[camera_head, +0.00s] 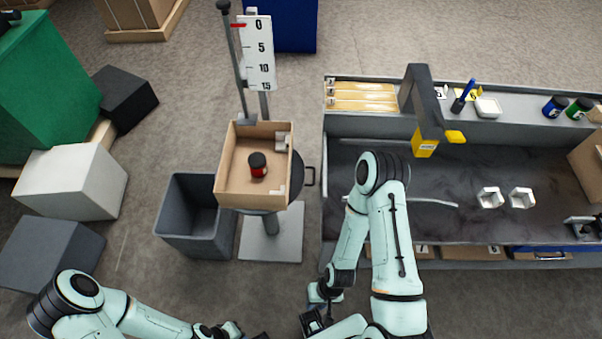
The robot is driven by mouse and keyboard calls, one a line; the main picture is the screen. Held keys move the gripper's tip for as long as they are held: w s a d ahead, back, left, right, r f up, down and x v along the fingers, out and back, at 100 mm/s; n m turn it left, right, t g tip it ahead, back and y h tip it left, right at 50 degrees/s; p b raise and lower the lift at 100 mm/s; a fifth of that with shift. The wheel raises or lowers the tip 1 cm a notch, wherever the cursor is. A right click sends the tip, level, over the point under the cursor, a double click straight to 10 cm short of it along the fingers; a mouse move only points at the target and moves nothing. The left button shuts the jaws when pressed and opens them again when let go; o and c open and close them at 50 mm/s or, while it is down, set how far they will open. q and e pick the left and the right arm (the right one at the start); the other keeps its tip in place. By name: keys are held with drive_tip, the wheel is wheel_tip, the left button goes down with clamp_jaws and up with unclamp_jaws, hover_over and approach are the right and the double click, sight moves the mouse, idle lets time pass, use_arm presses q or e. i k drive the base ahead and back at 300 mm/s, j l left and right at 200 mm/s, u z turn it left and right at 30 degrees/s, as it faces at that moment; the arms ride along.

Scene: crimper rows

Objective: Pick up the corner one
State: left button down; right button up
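A small red jar with a black lid (258,165) stands inside an open cardboard box (228,185) on a post stand. A blue jar (554,106) and a green jar (578,109) stand on the bench's back ledge at the right. Two white ring-like pieces (490,198) lie side by side on the dark bench top. I cannot tell which thing is "the corner one". My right gripper (312,322) is low at the bottom middle, in front of the bench and away from these things. My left gripper (258,336) is partly cut off at the bottom edge. Neither opening shows clearly.
The bench (450,225) fills the right side, with a grey post and yellow part (425,143) rising from it. A dark grey bin (185,235) stands left of the box. White (70,180) and dark blocks stand at the left. Floor between is clear.

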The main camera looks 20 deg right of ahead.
sight(490, 198)
drive_tip(key=z, duration=2.7)
drive_tip(key=j+u, duration=0.1)
drive_tip(key=u, duration=2.2)
drive_tip(key=k+l, duration=0.1)
drive_tip(key=l, duration=0.25)
drive_tip(key=k+l+u, duration=0.1)
drive_tip(key=l, duration=0.3)
drive_tip(key=k+l, duration=0.15)
drive_tip(key=l, duration=0.2)
drive_tip(key=k+l+u, duration=0.1)
drive_tip(key=l, duration=0.25)
drive_tip(key=k+l, duration=0.15)
drive_tip(key=l, duration=0.2)
drive_tip(key=u, duration=0.05)
